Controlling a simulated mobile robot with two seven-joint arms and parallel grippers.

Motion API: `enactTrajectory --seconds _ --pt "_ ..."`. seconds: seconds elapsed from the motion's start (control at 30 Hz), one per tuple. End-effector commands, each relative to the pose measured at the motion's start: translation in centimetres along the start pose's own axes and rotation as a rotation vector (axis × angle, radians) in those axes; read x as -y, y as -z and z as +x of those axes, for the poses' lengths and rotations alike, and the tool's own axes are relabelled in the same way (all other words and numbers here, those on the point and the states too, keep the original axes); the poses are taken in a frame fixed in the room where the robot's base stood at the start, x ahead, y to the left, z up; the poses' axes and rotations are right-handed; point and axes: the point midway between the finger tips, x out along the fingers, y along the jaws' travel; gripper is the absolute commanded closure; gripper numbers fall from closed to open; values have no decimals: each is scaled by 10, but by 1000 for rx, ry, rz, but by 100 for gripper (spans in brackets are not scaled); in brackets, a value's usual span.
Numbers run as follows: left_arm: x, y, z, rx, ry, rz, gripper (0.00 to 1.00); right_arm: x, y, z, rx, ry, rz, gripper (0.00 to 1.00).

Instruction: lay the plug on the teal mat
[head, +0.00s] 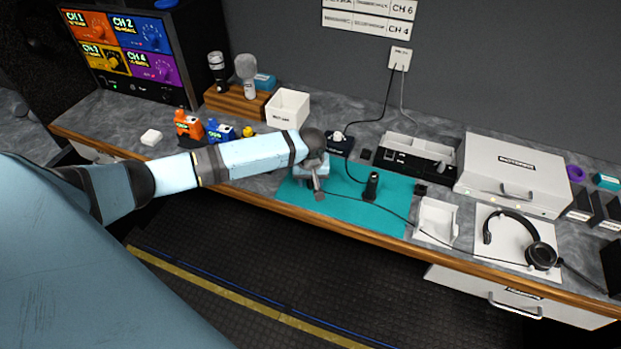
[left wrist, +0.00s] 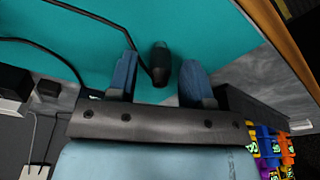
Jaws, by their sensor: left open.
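The teal mat (head: 340,206) lies at the front edge of the counter. My left gripper is open and low over the mat's left part. In the left wrist view the dark piece (left wrist: 160,62) shows between the two blue fingers of my left gripper (left wrist: 159,70), against the teal mat (left wrist: 90,20). I see no finger closed on it. My right gripper is not in view.
A white tray (head: 436,221), a headset (head: 520,240) and a white case (head: 513,173) are right of the mat. A grey-and-black rack (head: 415,158) is behind it. Toy figures (head: 188,125) and a white bin (head: 288,108) are left. A wall outlet (head: 400,59) has cables hanging down.

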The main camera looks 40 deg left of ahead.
Motion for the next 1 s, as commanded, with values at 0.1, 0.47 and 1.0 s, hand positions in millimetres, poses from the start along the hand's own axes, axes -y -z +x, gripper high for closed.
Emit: enactTrajectory --seconds 0.1,0.47,1.0 --pt "0 1 -7 -2 -1 1 54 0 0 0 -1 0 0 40" --pt "-1 1 -78 -3 -4 0 54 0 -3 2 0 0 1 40" --pt "-25 -50 -81 -7 -140 148 54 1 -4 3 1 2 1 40"
